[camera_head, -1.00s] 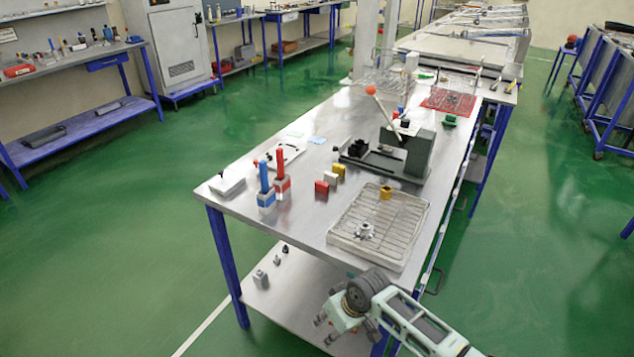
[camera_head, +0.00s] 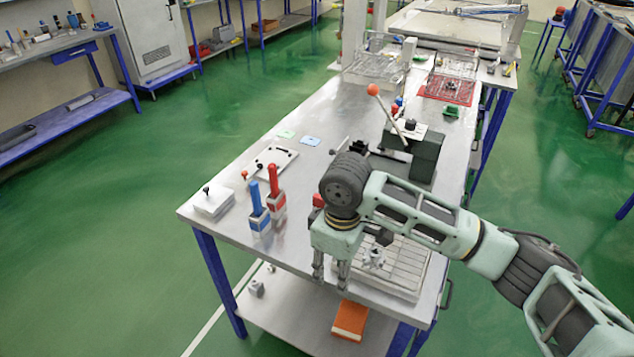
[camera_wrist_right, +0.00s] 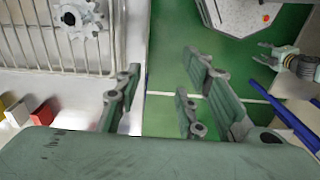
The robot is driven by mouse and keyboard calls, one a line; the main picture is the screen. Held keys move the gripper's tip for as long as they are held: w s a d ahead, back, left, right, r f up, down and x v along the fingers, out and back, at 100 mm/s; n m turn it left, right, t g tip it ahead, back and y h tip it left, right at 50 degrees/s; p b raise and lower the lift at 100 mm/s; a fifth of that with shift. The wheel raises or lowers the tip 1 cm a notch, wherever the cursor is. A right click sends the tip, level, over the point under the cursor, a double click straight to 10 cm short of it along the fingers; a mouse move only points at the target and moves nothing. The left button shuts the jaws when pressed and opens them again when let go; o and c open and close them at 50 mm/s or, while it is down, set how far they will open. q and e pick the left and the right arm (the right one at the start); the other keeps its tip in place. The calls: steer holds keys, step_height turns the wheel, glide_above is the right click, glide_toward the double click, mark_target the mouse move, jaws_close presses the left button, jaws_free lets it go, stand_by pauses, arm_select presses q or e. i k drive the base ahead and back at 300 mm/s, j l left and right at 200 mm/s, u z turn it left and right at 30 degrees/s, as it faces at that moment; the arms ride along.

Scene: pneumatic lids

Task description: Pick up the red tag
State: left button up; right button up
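I cannot make out a red tag in either view. A light blue tag (camera_head: 310,141) and a pale green tag (camera_head: 286,133) lie flat on the steel table (camera_head: 330,112). My right gripper (camera_head: 330,281) points down at the table's near edge, left of the wire rack. In the right wrist view its fingers (camera_wrist_right: 160,101) are spread apart with nothing between them, over green floor. My left gripper (camera_wrist_right: 264,56) shows small at the right of that view, its fingers apart and empty. My right arm hides part of the table.
Red and blue handled tools (camera_head: 275,200) stand near the left edge, beside a white box (camera_head: 213,202). A lever press (camera_head: 425,157) stands behind my right wrist. The wire rack (camera_head: 408,268) holds a metal gear part (camera_head: 374,257). An orange box (camera_head: 350,320) lies on the lower shelf.

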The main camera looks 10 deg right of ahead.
mark_target(318, 201)
steer(key=i, duration=0.95)
